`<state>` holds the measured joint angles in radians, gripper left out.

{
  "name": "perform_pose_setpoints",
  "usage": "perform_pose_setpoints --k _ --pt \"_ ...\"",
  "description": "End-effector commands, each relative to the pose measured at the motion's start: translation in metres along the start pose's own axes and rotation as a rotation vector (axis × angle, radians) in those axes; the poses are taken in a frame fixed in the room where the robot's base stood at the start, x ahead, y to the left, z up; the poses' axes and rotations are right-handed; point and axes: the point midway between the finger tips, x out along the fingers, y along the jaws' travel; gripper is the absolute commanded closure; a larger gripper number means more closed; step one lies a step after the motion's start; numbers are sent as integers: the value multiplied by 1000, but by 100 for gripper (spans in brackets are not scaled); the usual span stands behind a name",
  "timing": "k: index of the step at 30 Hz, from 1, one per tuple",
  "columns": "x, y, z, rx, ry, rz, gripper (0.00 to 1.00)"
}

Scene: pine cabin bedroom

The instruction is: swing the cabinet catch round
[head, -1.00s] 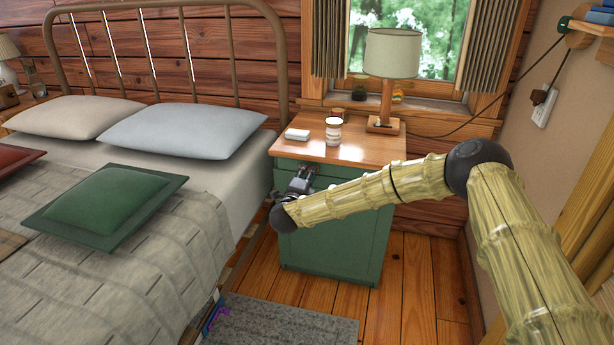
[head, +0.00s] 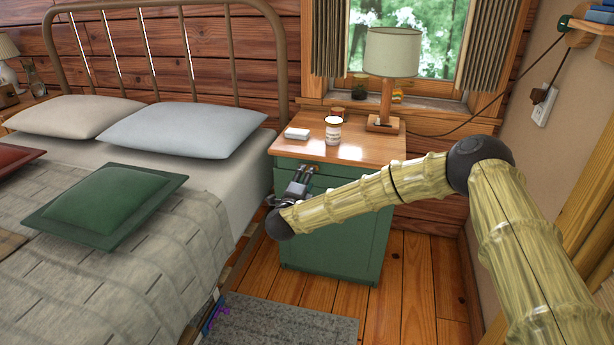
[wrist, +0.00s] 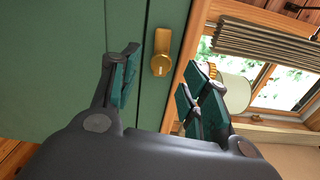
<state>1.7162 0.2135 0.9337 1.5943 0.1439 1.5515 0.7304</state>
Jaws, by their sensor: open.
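The green bedside cabinet (head: 335,245) stands beside the bed, below the window. Its brass catch (wrist: 161,52) shows in the wrist view, on the green front next to a dark seam. The catch has a rounded end and a straight arm that points to the top of that view. My gripper (wrist: 165,65) is open, with one finger to each side of the catch in that view. No contact with the catch can be seen. In the head view my gripper (head: 303,174) is at the upper cabinet front, and the catch cannot be made out there.
The bed (head: 150,260) stands close on the left. A grey rug (head: 285,320) lies on the floor in front.

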Motion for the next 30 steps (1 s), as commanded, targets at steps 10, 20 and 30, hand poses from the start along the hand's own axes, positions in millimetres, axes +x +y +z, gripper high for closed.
perform_pose_setpoints --k 10,20,30 --pt "-63 0 0 -1 -2 0 54" --pt "-89 0 0 0 0 0 54" --pt "-91 1 0 -4 -2 2 54"
